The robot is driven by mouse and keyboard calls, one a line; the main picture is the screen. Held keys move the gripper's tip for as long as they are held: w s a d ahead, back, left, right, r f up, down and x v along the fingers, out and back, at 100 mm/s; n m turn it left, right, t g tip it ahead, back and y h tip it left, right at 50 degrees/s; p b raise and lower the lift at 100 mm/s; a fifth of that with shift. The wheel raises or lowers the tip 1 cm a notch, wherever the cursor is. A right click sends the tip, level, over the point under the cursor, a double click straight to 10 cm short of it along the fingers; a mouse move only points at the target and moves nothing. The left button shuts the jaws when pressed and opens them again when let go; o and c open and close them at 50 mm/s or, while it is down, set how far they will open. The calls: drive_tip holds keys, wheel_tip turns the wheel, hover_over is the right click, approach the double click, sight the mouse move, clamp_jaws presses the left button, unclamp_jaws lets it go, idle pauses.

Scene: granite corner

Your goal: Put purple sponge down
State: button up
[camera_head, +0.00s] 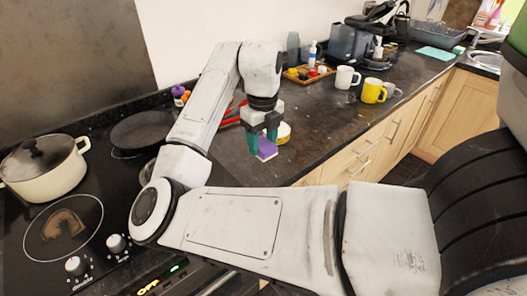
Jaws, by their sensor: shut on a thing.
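The purple sponge (267,150) is between the green-tipped fingers of my gripper (262,143), low over the dark worktop (323,123) near its front edge. My gripper points down and is shut on the sponge. Whether the sponge touches the worktop cannot be told from this view. A yellow-and-white round thing (284,132) stands close behind the sponge, partly hidden by my gripper.
A white mug (346,78) and a yellow mug (373,91) stand further back right. A wooden tray (307,80) holds small items. Left is a hob with a lidded pot (45,168) and a dark pan (141,130). Worktop right of my gripper is clear.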

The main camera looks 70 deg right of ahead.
hover_over(260, 162)
wheel_tip(260, 162, down, 7)
drive_tip(key=shift+s+a+r, duration=0.1)
drive_tip(key=shift+r, duration=0.1)
drive_tip(key=shift+d+f, duration=0.2)
drive_tip(key=shift+f, duration=0.1)
drive_tip(key=shift+f+p, duration=0.4)
drive_tip(key=shift+f, duration=1)
drive_tip(key=shift+f, duration=0.2)
drive_tip(key=o, duration=1.1)
drive_tip(key=shift+r, duration=0.1)
